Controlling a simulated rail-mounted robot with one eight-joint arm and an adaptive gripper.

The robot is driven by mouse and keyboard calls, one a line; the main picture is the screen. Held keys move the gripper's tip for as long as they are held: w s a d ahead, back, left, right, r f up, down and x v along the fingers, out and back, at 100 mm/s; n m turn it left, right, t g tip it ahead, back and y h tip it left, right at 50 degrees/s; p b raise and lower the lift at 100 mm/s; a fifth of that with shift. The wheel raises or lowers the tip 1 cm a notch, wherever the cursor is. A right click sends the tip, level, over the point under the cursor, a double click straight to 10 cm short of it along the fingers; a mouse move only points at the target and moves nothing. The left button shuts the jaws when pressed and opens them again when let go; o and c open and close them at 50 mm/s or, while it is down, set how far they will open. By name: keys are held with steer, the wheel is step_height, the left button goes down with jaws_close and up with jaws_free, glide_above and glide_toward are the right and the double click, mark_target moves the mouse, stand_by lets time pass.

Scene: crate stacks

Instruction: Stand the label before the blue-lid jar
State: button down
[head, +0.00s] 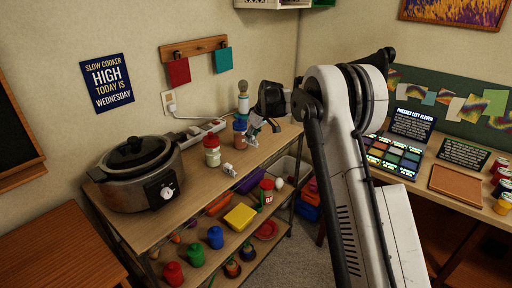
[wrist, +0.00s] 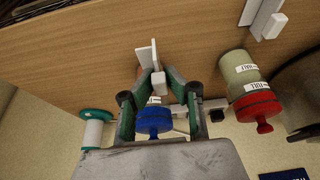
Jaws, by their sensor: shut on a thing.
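My gripper (head: 264,126) is low over the shelf's top board, in front of the blue-lid jar (head: 240,136). In the wrist view my gripper (wrist: 158,80) is shut on a small white label (wrist: 147,56), which also shows in the head view (head: 252,141). The label is at or just above the board; I cannot tell whether it touches. The blue lid (wrist: 154,121) shows between the fingers, behind the label; most of that jar is hidden in the wrist view. The red-lid jar (head: 212,153) stands to the left, with another white label (head: 227,169) before it.
A slow cooker (head: 136,176) fills the board's left end. A power strip (head: 205,131) lies along the wall. A teal-and-white item (wrist: 95,132) is near the blue-lid jar. Lower shelves hold several coloured jars and a yellow box (head: 240,216). The board's front edge is close.

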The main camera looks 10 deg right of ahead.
steer(key=shift+d+f, duration=0.65)
steer(key=shift+d, duration=0.35)
steer(key=shift+f, duration=1.95)
steer(key=shift+f, duration=0.1)
steer(key=shift+f, duration=0.15)
steer(key=c, duration=1.8)
jaws_free()
steer(key=shift+r, duration=0.2)
